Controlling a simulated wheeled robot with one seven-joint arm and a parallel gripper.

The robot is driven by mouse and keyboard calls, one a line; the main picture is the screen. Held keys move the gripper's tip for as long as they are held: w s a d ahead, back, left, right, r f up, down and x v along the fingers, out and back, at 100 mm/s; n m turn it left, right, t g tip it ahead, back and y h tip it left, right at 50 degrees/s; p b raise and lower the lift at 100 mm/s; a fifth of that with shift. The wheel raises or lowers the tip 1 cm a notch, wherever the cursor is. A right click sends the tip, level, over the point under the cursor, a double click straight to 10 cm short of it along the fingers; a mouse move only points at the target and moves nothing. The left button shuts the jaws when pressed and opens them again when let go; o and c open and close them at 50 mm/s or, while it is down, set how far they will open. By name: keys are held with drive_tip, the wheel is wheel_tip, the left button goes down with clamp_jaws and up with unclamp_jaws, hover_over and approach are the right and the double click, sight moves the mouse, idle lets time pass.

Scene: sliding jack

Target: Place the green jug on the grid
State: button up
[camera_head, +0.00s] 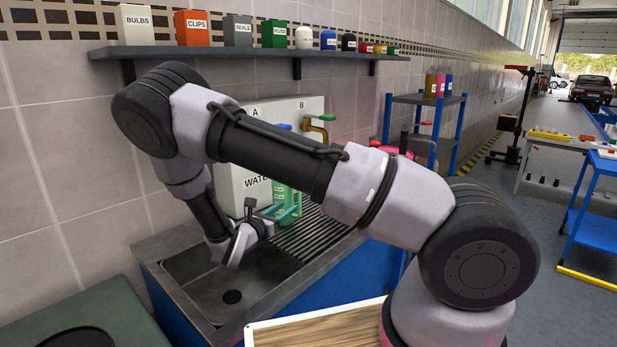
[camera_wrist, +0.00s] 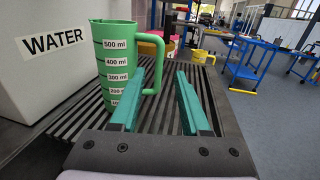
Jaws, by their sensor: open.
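The green jug (camera_wrist: 115,60) with white millilitre labels stands upright on the dark slatted grid (camera_wrist: 75,130) beside the sink, in front of the white WATER box. Its handle is on the right in the wrist view. In the head view the jug (camera_head: 288,200) is partly hidden by my arm and gripper. My gripper (camera_wrist: 161,82) is open with teal fingers and nothing between them. The left finger overlaps the jug's lower right side in the wrist view; I cannot tell whether they touch. The grid also shows in the head view (camera_head: 312,236).
The white WATER box (camera_head: 232,185) with a brass tap (camera_head: 318,128) stands behind the grid. A shelf (camera_head: 240,51) with labelled boxes hangs above. A wooden-topped board (camera_head: 320,330) lies in front.

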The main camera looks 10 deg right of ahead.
drive_tip(key=s+d+r+m+g+y, duration=0.5)
drive_tip(key=s+d+r+m+g, duration=0.9)
drive_tip(key=m, duration=0.4)
drive_tip(key=s+a+r+m+t+y, duration=0.1)
drive_tip(key=s+r+m+t+y, duration=0.3)
drive_tip(key=r, duration=0.6)
drive_tip(key=s+a+r+m+t+y, duration=0.2)
drive_tip(key=s+r+m+t+y, duration=0.2)
drive_tip(key=s+r+m, duration=0.4)
wheel_tip(320, 180, up, 3)
drive_tip(key=shift+s+f+m+y, duration=0.15)
drive_tip(key=shift+s+m+y, duration=0.35)
drive_tip(key=shift+y, duration=0.4)
